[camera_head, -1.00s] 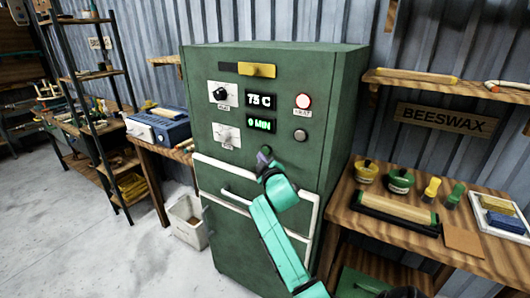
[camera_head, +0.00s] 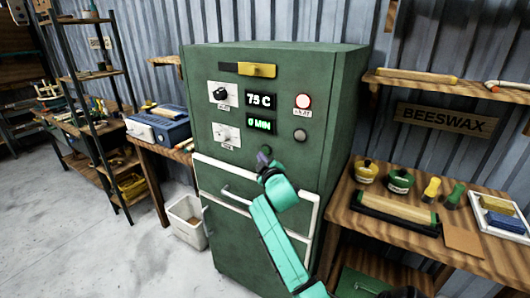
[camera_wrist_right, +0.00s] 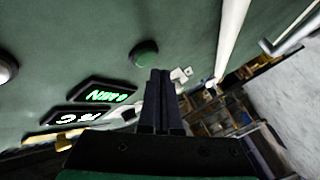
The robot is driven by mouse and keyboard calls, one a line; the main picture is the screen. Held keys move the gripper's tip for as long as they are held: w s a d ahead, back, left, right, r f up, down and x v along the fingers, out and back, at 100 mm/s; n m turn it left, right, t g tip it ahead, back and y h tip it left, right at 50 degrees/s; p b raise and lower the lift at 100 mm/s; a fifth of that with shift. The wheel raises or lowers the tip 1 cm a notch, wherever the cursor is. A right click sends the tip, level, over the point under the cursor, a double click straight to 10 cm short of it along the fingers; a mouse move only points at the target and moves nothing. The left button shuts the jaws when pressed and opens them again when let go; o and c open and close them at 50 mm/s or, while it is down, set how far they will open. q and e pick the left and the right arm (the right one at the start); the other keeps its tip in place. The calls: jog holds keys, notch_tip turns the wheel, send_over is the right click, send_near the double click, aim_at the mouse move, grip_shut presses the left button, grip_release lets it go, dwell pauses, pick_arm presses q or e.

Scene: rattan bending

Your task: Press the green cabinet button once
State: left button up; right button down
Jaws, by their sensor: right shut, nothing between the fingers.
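The green cabinet (camera_head: 232,226) stands upright at the centre of the head view. Its round green button (camera_head: 265,149) is on the front, below the MIN display, and it shows larger in the right wrist view (camera_wrist_right: 146,53). My right gripper (camera_head: 263,158) is shut and empty, with its tips just below the button in the head view. In the right wrist view its dark fingers (camera_wrist_right: 161,74) lie together near the button. A small gap shows there, but I cannot tell the exact depth. My left gripper is not in view.
A white-edged door handle (camera_head: 238,199) is below. Wooden benches stand on both sides.

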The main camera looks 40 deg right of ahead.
jog(key=shift+w+d, duration=0.15)
jog(key=shift+d, duration=0.25)
jog(key=shift+w+d, duration=0.1)
jog(key=shift+d, duration=0.3)
dwell(0.7)
jog(key=shift+s+a+p, duration=0.25)
jog(key=shift+a+p, duration=0.15)
jog(key=shift+a, duration=0.4)
jog(key=a, duration=0.1)
jog(key=s+a, duration=0.1)
jog(key=a, duration=0.2)
jog(key=shift+s+a, duration=0.25)
jog(key=shift+a, duration=0.15)
dwell(0.6)
